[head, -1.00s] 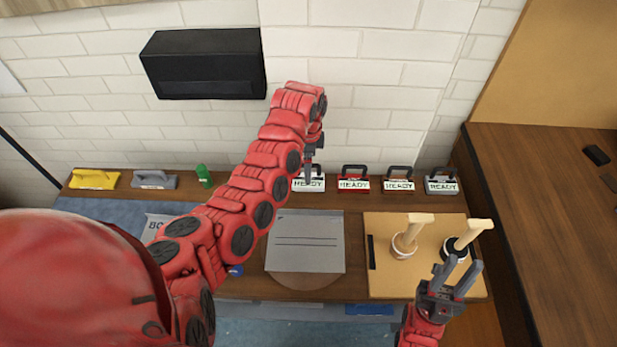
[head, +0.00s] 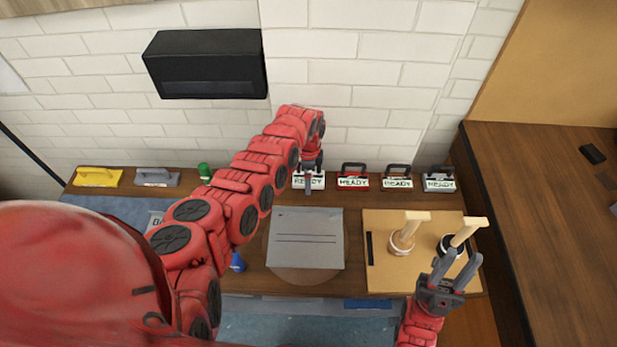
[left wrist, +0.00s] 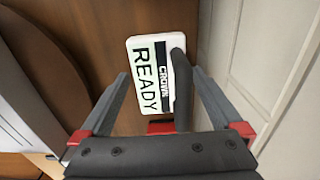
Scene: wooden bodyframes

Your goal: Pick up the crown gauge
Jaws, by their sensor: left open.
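The crown gauge (head: 318,182) is a white block with a READY label, standing at the back edge of the wooden bench, leftmost in a row of similar gauges. In the left wrist view the crown gauge (left wrist: 148,85) shows the words CROWN and READY, with a dark handle (left wrist: 181,88) along one side. My left gripper (left wrist: 159,75) is open, its two fingers spread on either side of the handle, not closed on it. In the head view this gripper partly covers the gauge. My right gripper (head: 462,257) is open and empty near the tan board.
Red (head: 353,181), tan (head: 397,183) and grey (head: 439,184) gauges stand to the right. A grey sheet (head: 306,250) lies mid-bench. A tan board (head: 385,280) holds two wooden-handled tools. The brick wall (head: 385,118) is close behind the row.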

